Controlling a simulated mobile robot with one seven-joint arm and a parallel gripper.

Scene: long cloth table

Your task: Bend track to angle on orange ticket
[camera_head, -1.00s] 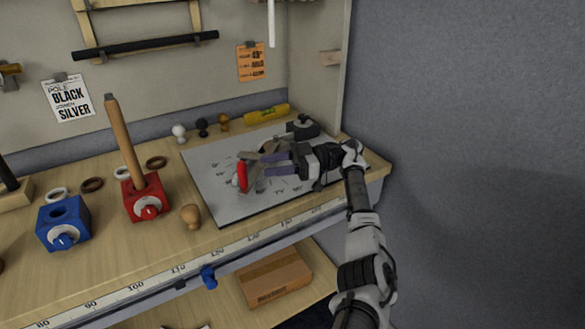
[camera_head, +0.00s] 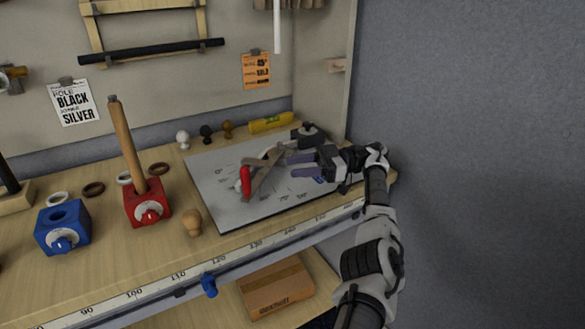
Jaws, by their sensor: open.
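An orange ticket (camera_head: 256,71) is clipped to the back wall; its print looks like "45°" on one line and "GOLD" or "HOLD" lower, too blurred to be sure. A grey angle board (camera_head: 215,175) with printed marks lies on the table. On it is a folding piece that looks like the track (camera_head: 264,171), a grey-brown bar slanting up to the right, with a red handle (camera_head: 245,180) at its lower left end. My gripper (camera_head: 292,165) is open, its two purple fingers pointing left, just right of the bar and seemingly apart from it.
Beside the board stand a red block (camera_head: 147,207) with a wooden pole, a blue block (camera_head: 62,228) and a wooden knob (camera_head: 193,222). Several small finials and a yellow level (camera_head: 271,122) line the back. A wall closes the right side. A measuring tape runs along the front edge.

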